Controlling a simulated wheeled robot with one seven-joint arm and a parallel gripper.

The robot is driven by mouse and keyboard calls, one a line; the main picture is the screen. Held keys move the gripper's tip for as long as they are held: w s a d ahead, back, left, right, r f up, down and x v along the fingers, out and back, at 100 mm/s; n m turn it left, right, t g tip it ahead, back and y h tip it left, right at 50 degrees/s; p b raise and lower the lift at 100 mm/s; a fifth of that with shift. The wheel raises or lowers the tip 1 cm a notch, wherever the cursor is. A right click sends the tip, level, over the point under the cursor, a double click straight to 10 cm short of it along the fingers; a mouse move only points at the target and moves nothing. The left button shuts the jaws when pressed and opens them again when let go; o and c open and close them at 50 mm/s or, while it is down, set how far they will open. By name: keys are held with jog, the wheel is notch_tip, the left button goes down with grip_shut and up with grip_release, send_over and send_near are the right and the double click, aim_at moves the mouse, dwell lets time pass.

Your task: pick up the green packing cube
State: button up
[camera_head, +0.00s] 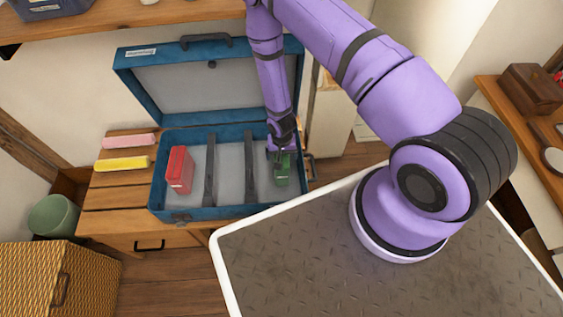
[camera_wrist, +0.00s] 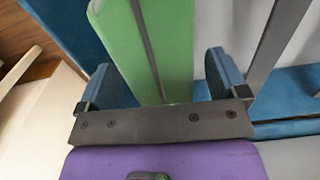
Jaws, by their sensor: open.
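The green packing cube (camera_head: 281,175) is in the right part of an open blue suitcase (camera_head: 229,211). In the wrist view the green packing cube (camera_wrist: 170,45) has a dark strip along it and reaches down between the fingers. My gripper (camera_head: 281,151) is at the cube in the head view, and its arm hides part of the suitcase's right side. In the wrist view my gripper (camera_wrist: 160,78) is open, with one blue-padded finger on each side of the cube. Whether the pads touch it, I cannot tell.
A red packing cube (camera_head: 180,170) stands in the suitcase's left part, and dark straps (camera_head: 210,168) cross its middle. Pink (camera_head: 128,141) and yellow (camera_head: 122,164) folded items lie on the wooden bench (camera_head: 104,199). A wicker basket (camera_head: 50,285) and green pot (camera_head: 53,215) are at lower left.

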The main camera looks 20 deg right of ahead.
jog(key=shift+f, duration=0.85)
jog(key=c, duration=1.2)
jog(key=shift+r, duration=0.1)
